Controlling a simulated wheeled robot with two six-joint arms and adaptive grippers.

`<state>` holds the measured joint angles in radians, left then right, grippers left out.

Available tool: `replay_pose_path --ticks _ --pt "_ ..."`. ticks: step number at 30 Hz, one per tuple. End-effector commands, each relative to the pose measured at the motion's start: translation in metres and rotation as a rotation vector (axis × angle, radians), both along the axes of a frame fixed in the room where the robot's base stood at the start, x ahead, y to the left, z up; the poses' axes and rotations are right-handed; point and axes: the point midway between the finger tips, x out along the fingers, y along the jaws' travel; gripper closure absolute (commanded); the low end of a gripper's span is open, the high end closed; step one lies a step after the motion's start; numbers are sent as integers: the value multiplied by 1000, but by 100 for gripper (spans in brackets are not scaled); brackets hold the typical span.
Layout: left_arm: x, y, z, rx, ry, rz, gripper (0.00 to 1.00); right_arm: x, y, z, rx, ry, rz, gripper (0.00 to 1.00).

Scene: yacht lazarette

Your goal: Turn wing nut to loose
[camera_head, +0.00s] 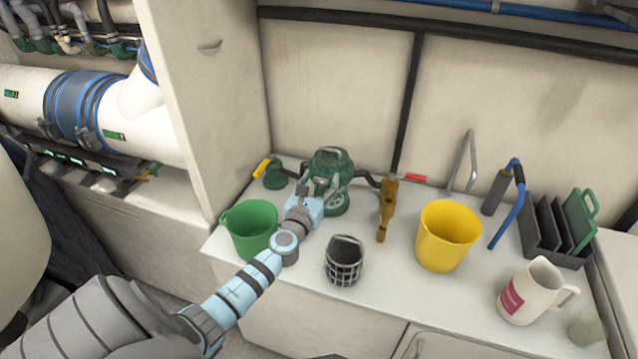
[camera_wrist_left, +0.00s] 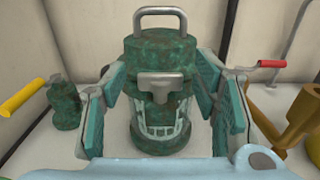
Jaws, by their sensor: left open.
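A green, weathered strainer (camera_head: 331,162) stands at the back of the white counter, with a grey loop handle on its top in the left wrist view (camera_wrist_left: 160,50). A grey T-shaped piece, which looks like the wing nut (camera_wrist_left: 166,82), is on its front, its bar roughly level. My left gripper (camera_head: 322,186) is open in front of the strainer. In the left wrist view its fingers stand on both sides of the strainer body, with the wing nut between them, apparently untouched. In the head view the gripper hides the wing nut. My right gripper is not in view.
A green bucket (camera_head: 249,231) and a black mesh basket (camera_head: 344,265) stand near my left arm. A brass fitting (camera_head: 386,211), red-handled valve (camera_head: 414,178) and yellow bucket (camera_head: 446,238) are to the right. A yellow-handled valve (camera_head: 262,168) is left of the strainer.

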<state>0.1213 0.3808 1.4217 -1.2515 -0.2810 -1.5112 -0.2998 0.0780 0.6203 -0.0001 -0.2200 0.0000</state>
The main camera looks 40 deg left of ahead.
Motion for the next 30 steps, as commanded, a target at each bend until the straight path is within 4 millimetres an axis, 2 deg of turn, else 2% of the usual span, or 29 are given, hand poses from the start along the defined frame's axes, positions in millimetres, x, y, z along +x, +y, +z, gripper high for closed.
replay_pose_path --ticks 3,4,12,13,16,22,30 --pt "0 0 0 -1 0 0 45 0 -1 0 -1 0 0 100" --pt "0 0 0 -1 0 0 48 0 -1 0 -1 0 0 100" --pt "-1 0 0 -1 0 0 91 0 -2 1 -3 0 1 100" --pt "-1 0 0 -1 0 0 93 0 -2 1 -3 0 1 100" --pt "0 -2 1 -5 -3 39 93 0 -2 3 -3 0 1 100" --pt "2 -4 0 -6 -2 261 94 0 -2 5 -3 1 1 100" --pt "2 -4 0 0 0 280 94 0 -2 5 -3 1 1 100"
